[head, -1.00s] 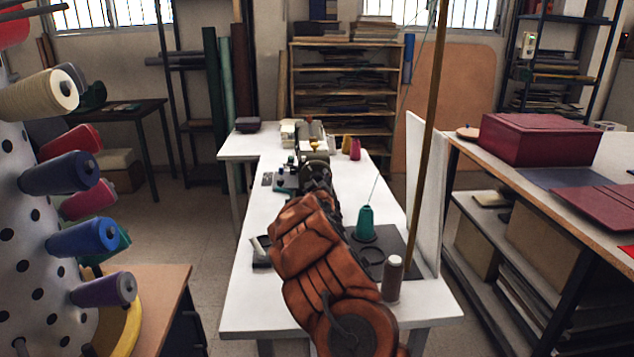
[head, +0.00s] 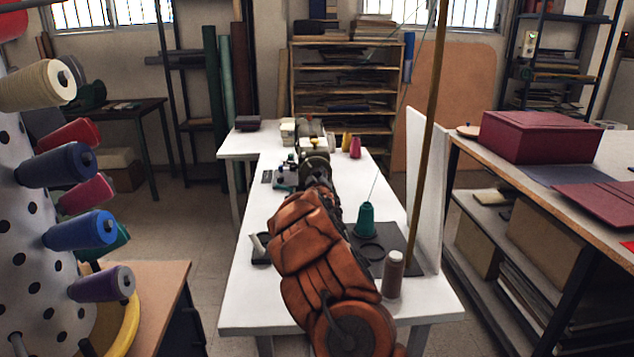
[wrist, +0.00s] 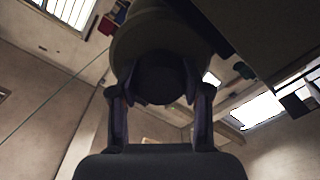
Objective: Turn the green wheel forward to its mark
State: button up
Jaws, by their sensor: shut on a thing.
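The sewing machine (head: 314,147) stands on the white table, mostly hidden behind my orange arm. The wheel (wrist: 160,40) fills the top middle of the wrist view as a dark olive, round shape in shadow. An olive round edge (head: 318,164) at the far end of my arm in the head view looks like the same wheel. My gripper (wrist: 160,92) has its two fingers on either side of a dark round part at the wheel's lower side and is shut on it. I cannot make out the mark in either view.
A brass pole (head: 428,130) and white upright panel (head: 427,190) rise at the table's right. A spool stand (head: 25,215) is at left.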

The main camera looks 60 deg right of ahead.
jog(key=shift+n+b, duration=0.4)
jog(key=shift+b, duration=0.55)
jog(key=o, duration=1.1)
jog(key=shift+o, duration=0.2)
jog(key=v, duration=1.2)
jog(key=shift+s, duration=0.1)
